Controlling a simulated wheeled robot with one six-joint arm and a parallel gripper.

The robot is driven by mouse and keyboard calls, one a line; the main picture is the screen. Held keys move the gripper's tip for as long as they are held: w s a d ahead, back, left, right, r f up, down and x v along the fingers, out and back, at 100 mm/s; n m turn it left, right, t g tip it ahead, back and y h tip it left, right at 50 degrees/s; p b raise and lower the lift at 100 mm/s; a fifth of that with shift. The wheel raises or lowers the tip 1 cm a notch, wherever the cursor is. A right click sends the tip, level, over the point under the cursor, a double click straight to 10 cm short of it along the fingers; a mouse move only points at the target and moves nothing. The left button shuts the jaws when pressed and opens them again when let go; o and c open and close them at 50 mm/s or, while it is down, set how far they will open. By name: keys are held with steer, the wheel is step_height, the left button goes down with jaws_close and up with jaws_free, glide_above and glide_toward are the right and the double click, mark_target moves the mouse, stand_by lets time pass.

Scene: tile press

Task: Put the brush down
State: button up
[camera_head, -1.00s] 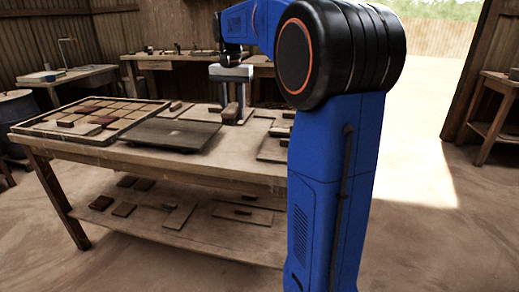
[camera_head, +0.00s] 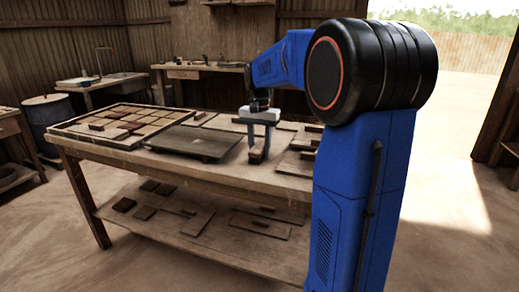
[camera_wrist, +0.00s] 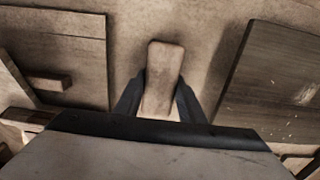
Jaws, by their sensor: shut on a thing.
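My gripper (camera_head: 257,154) is shut on the brush, low over the worktable (camera_head: 225,178), right of the dark flat plate (camera_head: 195,143). The brush (camera_wrist: 163,75) shows in the wrist view as a pale brown wooden block with rounded corners, standing out between the two dark fingers. In the head view the brush (camera_head: 256,157) is a small brown block between the fingertips. Its bristles are not visible. I cannot tell whether it touches the tabletop.
A tray of square tiles (camera_head: 125,122) lies at the table's left. In the wrist view a board with a wooden handle (camera_wrist: 48,82) lies left of the brush and a dark board (camera_wrist: 275,80) lies right. Bare tabletop (camera_wrist: 135,35) shows between them.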

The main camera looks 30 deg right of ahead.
mark_target(259, 145)
steer(key=shift+f, duration=0.1)
steer(key=o, duration=1.1)
step_height(259, 145, up, 12)
steer(key=s+a+f+n+t, duration=0.1)
steer(key=s+a+f+n, duration=0.2)
steer(key=s, duration=0.7)
steer(key=s+a+f+n+t, duration=0.2)
steer(key=s+a+f+n, duration=0.2)
steer(key=s+a+f, duration=0.3)
steer(key=s+a+f+n+t, duration=0.1)
steer(key=s+a+f+n, duration=0.2)
steer(key=s+a+f, duration=0.3)
steer(key=s+f, duration=0.3)
steer(key=s, duration=0.4)
steer(key=shift+s+f+t, duration=0.2)
steer(key=shift+s+t, duration=0.1)
steer(key=shift+t, duration=0.1)
steer(key=shift+a, duration=0.1)
